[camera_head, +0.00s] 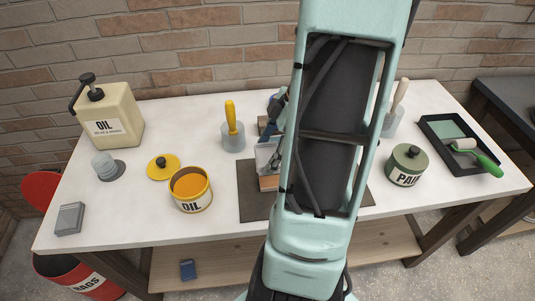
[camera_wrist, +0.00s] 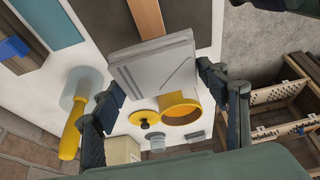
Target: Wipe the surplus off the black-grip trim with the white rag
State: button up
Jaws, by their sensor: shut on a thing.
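My gripper (camera_wrist: 170,85) is shut on the white rag (camera_wrist: 155,65), a folded, pale grey-white pad between its two fingers. In the head view the white rag (camera_head: 267,157) shows beside my arm, over the dark mat; my arm hides most of the gripper. A brown wooden strip (camera_wrist: 147,18) on the mat runs behind the rag in the wrist view, and a wooden end (camera_head: 268,183) shows just below the rag in the head view. I cannot make out a black grip on it. I cannot tell whether rag and wood touch.
On the white table (camera_head: 130,220) stand an oil jug (camera_head: 108,120), an open oil tin (camera_head: 190,190), its yellow lid (camera_head: 163,167), a yellow-handled tool in a cup (camera_head: 233,135), a paint tin (camera_head: 406,166) and a roller tray (camera_head: 460,145). The front left is mostly clear.

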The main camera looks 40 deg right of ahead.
jog(key=shift+d, duration=0.3)
jog(key=shift+f, duration=0.2)
jog(key=b, duration=0.4)
send_over(264, 182)
jog(key=d, duration=0.1)
jog(key=f, duration=0.7)
jog(key=shift+s+d+f, duration=0.2)
jog(key=shift+s+f, duration=0.15)
jog(key=shift+s, duration=0.05)
jog(key=shift+f+b, duration=0.4)
jog(key=shift+b, duration=0.25)
jog(key=shift+f+b, duration=0.55)
jog(key=shift+b, duration=0.25)
